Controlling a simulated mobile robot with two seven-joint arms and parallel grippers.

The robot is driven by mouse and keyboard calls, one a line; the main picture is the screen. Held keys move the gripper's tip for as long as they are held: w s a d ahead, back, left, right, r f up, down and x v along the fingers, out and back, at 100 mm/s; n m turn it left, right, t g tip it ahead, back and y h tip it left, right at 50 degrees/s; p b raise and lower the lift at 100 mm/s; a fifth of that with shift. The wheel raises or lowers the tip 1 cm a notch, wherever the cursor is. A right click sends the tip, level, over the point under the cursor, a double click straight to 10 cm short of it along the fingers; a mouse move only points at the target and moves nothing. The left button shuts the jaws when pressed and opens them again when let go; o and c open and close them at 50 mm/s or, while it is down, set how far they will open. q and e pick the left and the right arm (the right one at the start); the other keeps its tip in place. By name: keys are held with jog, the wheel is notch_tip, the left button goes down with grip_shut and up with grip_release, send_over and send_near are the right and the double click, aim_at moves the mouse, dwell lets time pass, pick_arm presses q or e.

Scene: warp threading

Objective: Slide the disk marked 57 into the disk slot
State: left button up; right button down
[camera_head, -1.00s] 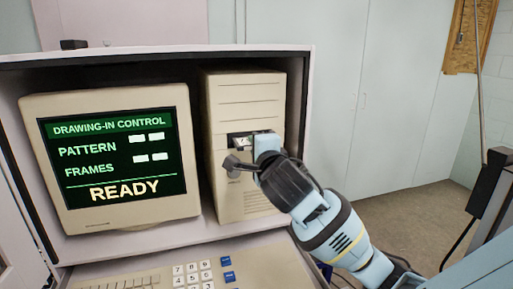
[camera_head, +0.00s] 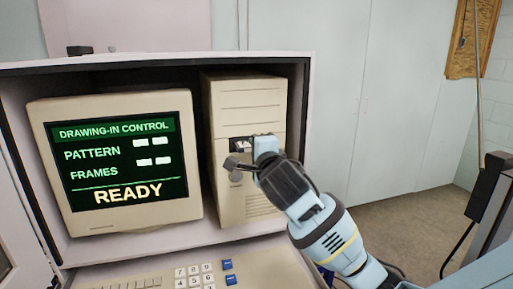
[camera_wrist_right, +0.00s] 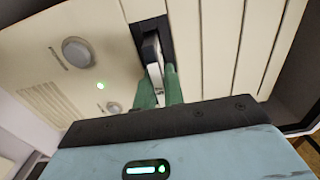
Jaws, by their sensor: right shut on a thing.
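The beige computer tower (camera_head: 265,105) stands in the cabinet, with a dark disk slot (camera_head: 238,144) in its front. My right gripper (camera_head: 250,146) is at the slot, its wrist hiding part of the tower front. In the right wrist view the green fingers of the right gripper (camera_wrist_right: 160,88) are shut on a thin pale disk (camera_wrist_right: 154,62). The disk's far end is at the dark slot opening (camera_wrist_right: 148,30); I cannot tell how deep it sits. The number on the disk is not readable. My left gripper is not in view.
A monitor (camera_head: 120,165) showing READY stands left of the tower. A keypad (camera_head: 195,274) lies below, in front. The cabinet (camera_head: 306,75) walls surround the tower and monitor.

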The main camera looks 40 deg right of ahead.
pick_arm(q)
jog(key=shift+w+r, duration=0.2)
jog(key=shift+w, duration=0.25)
pick_arm(e)
jog(key=shift+d+r, duration=0.35)
jog(key=shift+r, duration=0.25)
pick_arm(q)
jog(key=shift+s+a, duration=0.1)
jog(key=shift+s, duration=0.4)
pick_arm(e)
jog(key=shift+d+r, duration=0.1)
jog(key=shift+r, duration=0.1)
jog(key=c, duration=1.6)
grip_release()
jog(key=shift+o, duration=0.3)
jog(key=shift+s+a+f, duration=0.2)
jog(key=shift+a+f, duration=0.15)
jog(key=shift+a, duration=0.05)
jog(key=shift+o, duration=0.7)
jog(key=shift+s+a+f, duration=0.15)
jog(key=shift+a+f, duration=0.1)
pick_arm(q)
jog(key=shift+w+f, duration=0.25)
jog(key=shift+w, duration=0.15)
pick_arm(e)
jog(key=v, duration=0.7)
